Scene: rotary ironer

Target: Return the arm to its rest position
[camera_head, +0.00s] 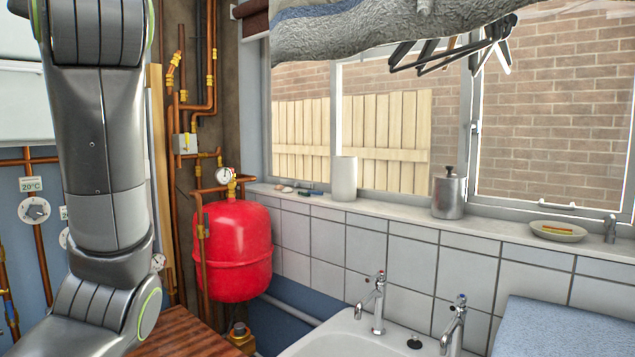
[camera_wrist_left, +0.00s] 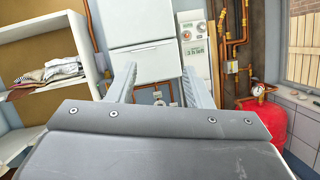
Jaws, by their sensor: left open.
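My left arm (camera_head: 108,180) stands raised at the left of the head view, bent at a lower joint just above a brown slatted wooden surface. Its gripper lies outside the head view. In the left wrist view my left gripper (camera_wrist_left: 160,88) shows its two pale fingers spread apart, with nothing between them. The fingers point toward a white cabinet and pipework farther back. My right gripper is in neither view.
A red pressure tank (camera_head: 237,252) and copper pipes (camera_head: 205,60) stand right of my arm. A white sink (camera_head: 350,338) with taps is at the bottom, a blue padded surface (camera_head: 560,330) lower right. A shelf (camera_wrist_left: 50,65) holds folded cloths. Grey cloth (camera_head: 380,30) hangs above.

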